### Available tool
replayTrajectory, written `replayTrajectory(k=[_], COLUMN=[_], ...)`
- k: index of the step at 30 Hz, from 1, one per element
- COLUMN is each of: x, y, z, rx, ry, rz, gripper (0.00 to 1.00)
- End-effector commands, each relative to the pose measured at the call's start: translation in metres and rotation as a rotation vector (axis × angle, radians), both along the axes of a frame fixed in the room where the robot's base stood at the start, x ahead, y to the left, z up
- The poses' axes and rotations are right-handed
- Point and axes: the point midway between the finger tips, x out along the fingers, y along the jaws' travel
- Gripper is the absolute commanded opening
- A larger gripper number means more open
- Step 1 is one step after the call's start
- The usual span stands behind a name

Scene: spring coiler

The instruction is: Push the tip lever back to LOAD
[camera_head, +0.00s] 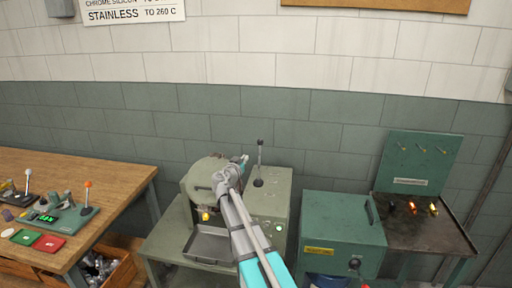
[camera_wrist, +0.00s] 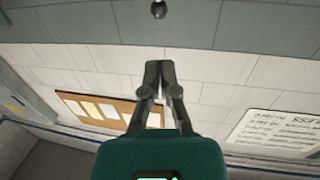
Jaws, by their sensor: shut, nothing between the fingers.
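A lever with a dark ball knob (camera_head: 260,143) stands nearly upright on the flat top of the grey-green machine (camera_head: 268,203) in the head view. I cannot read any LOAD mark. A dark ball that looks like its knob (camera_wrist: 158,9) shows at the top edge of the wrist view, beyond the fingertips and apart from them. My gripper (camera_head: 244,158) is small in the head view, just left of the lever and partly hidden by my wrist. In the wrist view my gripper (camera_wrist: 159,66) has its two dark fingers together, with nothing between them.
A green cabinet (camera_head: 342,235) and a dark bench (camera_head: 425,228) stand right. A wooden table (camera_head: 110,172) is left. The wall is behind.

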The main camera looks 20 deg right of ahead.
Motion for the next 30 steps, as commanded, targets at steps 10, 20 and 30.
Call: replayTrajectory(k=[10, 20, 30], x=[0.005, 0.031, 0.068], y=[-0.004, -0.028, -0.065], z=[0.0, -0.002, -0.003], rx=[0.0, 0.001, 0.001], ry=[0.001, 0.002, 0.002], rz=[-0.001, -0.002, 0.0], gripper=[0.0, 0.0, 0.0])
